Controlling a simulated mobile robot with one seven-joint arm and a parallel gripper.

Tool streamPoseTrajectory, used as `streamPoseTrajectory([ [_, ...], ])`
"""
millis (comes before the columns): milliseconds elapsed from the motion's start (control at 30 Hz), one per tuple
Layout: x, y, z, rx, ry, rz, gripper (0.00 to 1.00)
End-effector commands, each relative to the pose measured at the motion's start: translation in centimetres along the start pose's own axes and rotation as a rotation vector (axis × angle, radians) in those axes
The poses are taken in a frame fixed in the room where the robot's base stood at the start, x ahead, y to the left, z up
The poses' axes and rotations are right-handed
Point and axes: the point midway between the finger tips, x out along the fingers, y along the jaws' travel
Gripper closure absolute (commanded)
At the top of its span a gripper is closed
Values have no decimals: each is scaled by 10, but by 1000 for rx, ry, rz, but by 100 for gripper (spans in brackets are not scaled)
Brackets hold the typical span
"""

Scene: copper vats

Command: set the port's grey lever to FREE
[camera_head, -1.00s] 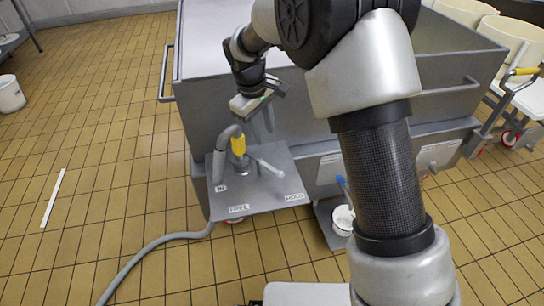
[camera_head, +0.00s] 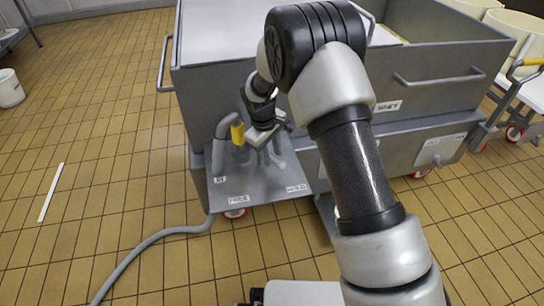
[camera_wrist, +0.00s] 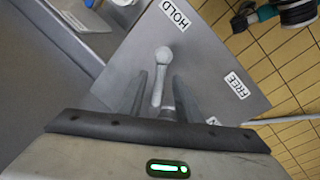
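The port's grey lever (camera_wrist: 161,68) shows in the wrist view, its rounded tip pointing toward the HOLD label (camera_wrist: 174,15). The FREE label (camera_wrist: 236,86) is to the right of it. My gripper (camera_wrist: 161,82) is open, with one finger on each side of the lever; I cannot tell whether either touches it. In the head view my gripper (camera_head: 273,148) is low over the grey port plate (camera_head: 262,188) and hides most of the lever. The plate carries FREE (camera_head: 238,199), HOLD (camera_head: 297,188) and a partly readable label at its left.
A hose with a yellow part (camera_head: 237,134) rises just left of my gripper. The large grey vat (camera_head: 205,95) stands right behind the plate.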

Motion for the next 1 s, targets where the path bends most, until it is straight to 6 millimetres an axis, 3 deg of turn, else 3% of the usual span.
streamPoseTrajectory([
  [333,4,0,0,1,1,0,68],
  [533,4,0,0,1,1,0,100],
  [1000,3,-3,0,47,-9,1,100],
])
